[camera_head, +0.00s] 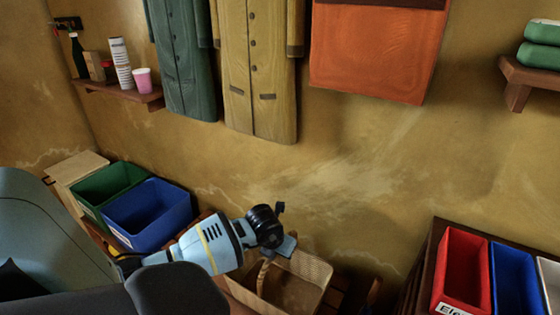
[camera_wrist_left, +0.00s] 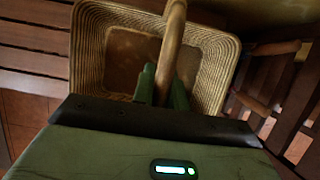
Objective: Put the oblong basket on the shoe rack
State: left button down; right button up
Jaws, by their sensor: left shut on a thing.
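The oblong basket (camera_head: 318,270) is pale woven wicker with an arched handle. In the head view it hangs below my left gripper (camera_head: 276,248), at the bottom centre. In the left wrist view the basket (camera_wrist_left: 88,50) is seen from above and looks empty. The green fingers of my left gripper (camera_wrist_left: 163,88) are shut on its handle (camera_wrist_left: 172,40). Brown wooden slats (camera_wrist_left: 35,58), perhaps of the shoe rack, show left of the basket in the wrist view. I cannot tell whether the basket touches them. My right gripper is not in view.
A green bin (camera_head: 105,182) and a blue bin (camera_head: 150,215) stand left of the arm. Red (camera_head: 463,270) and blue (camera_head: 515,280) bins stand at the lower right. Coats (camera_head: 258,70) hang on the wall behind. More wooden bars (camera_wrist_left: 290,110) are right of the basket.

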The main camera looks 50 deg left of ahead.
pick_arm(q)
jog(key=shift+f, duration=1.15)
jog(key=c, duration=1.4)
grip_release()
jog(key=p+v, duration=0.1)
jog(key=v, duration=1.1)
